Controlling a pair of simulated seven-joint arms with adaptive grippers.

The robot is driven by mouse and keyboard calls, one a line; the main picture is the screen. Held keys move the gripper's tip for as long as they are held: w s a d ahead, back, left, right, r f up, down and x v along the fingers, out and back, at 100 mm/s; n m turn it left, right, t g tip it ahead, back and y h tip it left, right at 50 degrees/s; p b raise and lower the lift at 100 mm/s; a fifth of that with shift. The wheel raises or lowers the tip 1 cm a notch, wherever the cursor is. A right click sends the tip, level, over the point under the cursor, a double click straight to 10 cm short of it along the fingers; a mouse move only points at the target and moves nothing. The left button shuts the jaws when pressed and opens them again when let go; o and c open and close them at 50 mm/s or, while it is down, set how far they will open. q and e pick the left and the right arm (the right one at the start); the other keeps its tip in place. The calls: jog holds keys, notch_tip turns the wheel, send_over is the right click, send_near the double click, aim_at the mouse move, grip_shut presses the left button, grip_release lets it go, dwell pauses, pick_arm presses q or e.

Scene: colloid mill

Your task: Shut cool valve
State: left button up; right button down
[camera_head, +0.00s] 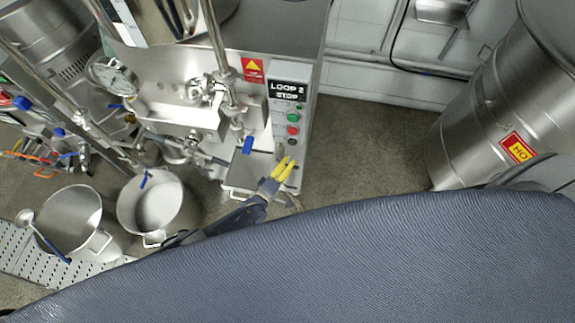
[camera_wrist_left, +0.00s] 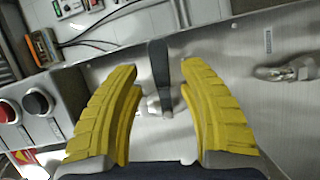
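My left gripper (camera_head: 285,167), with yellow fingers, is just below the control box in the head view. In the left wrist view its fingers (camera_wrist_left: 158,68) are open and apart. A dark lever handle (camera_wrist_left: 160,85) shows upright in the gap between them, and no contact with either finger is visible. In the head view a blue valve handle (camera_head: 248,144) stands left of the gripper, beside the steel panel. I cannot tell for sure whether it is the same lever, and no label naming the cool valve is readable. My right gripper is not in view.
The control box (camera_head: 287,100) marked LOOP 2 STOP has red and green buttons close to the gripper. Two steel pots (camera_head: 158,205) (camera_head: 72,217) stand at lower left. A large steel drum (camera_head: 490,110) is at right. Open floor (camera_head: 370,150) lies between box and drum.

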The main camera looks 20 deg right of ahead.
pick_arm(q)
jog(key=shift+a, duration=0.1)
jog(key=v, duration=1.2)
dwell(0.5)
